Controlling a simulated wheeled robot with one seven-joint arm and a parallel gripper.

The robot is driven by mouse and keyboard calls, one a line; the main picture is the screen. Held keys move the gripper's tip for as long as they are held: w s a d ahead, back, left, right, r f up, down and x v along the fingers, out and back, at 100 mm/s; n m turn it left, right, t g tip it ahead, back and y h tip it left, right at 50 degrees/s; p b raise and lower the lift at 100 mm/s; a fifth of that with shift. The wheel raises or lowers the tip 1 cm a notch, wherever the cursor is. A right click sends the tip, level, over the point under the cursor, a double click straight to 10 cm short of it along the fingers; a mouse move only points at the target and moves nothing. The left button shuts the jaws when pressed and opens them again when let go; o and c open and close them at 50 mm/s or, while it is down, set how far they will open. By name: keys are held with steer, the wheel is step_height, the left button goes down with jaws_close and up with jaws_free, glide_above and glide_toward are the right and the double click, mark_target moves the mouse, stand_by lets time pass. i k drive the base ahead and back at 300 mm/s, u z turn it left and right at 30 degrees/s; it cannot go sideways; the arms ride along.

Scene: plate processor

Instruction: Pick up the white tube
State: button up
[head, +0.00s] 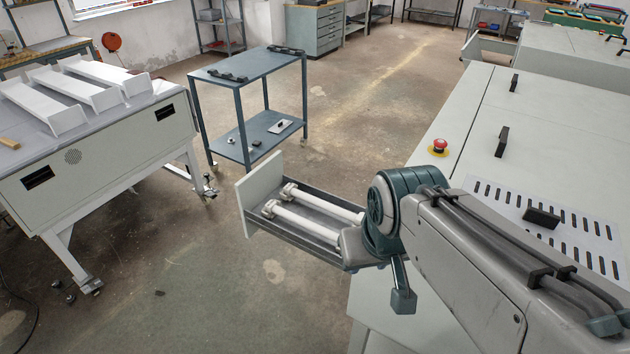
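Two white tubes lie side by side in an open drawer in the head view. The farther white tube (325,202) and the nearer white tube (300,221) have thicker collars at their left ends. Their right ends run towards my arm, which hides part of the drawer there. The drawer (258,192) has a pale front panel and a dark tray. My arm reaches in from the lower right, its end joint over the drawer's right end. A dark block hanging below this joint may be part of my gripper (403,299). I cannot make out two fingers or anything held.
The grey machine (455,105) with a red emergency button (438,146) and black handles fills the right. A blue two-shelf cart (250,66) stands behind the drawer. A bench (110,143) with white channel pieces stands left. The floor between bench and drawer is clear.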

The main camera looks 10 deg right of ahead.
mark_target(289, 190)
steer(key=i, duration=0.25)
steer(key=k, duration=0.5)
steer(key=u, duration=1.2)
steer(key=i, duration=2.7)
steer(key=z, duration=3.25)
